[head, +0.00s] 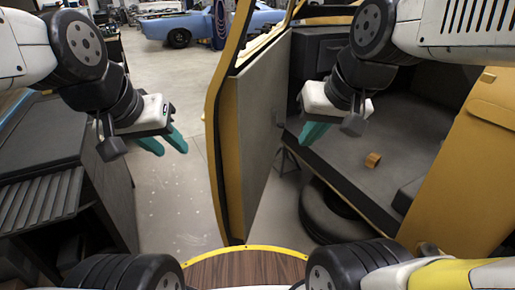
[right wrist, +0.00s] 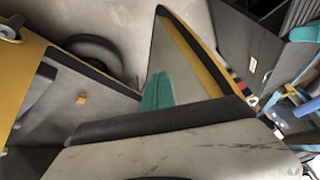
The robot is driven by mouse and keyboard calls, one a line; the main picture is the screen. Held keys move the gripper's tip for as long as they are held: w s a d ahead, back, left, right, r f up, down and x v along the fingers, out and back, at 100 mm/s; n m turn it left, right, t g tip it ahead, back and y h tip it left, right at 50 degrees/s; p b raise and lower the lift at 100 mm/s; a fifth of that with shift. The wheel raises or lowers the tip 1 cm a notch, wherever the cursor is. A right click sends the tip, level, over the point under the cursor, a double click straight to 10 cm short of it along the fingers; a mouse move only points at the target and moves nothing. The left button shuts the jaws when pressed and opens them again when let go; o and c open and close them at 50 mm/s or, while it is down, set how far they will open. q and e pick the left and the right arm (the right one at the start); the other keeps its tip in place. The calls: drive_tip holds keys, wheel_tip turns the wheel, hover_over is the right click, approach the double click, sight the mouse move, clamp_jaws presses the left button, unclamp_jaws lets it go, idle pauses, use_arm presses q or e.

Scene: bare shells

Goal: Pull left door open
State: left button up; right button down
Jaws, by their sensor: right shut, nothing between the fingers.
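The left door (head: 238,130) is a grey inner panel with a yellow frame. It stands swung out from the yellow vehicle (head: 475,150), with a wide gap into the cabin. My left gripper (head: 166,144) has teal fingers spread apart, empty, left of the door and clear of it. My right gripper (head: 313,134) is on the cabin side of the door, in front of the opening, with its teal fingers shut and empty. In the right wrist view the fingers (right wrist: 157,91) overlap the door panel (right wrist: 178,60); I cannot tell whether they touch it.
A small orange-brown piece (head: 373,160) lies on the cabin floor. A tire (head: 335,215) is below the sill. A dark cabinet (head: 60,165) stands at the left. A blue car (head: 210,25) is far back. Floor between cabinet and door is clear.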

drive_tip(key=s, duration=0.1)
drive_tip(key=n+y, duration=1.5)
drive_tip(key=n, duration=1.7)
approach(252, 155)
drive_tip(key=x, duration=0.7)
drive_tip(key=shift+s, duration=0.25)
drive_tip(key=shift+a, duration=0.1)
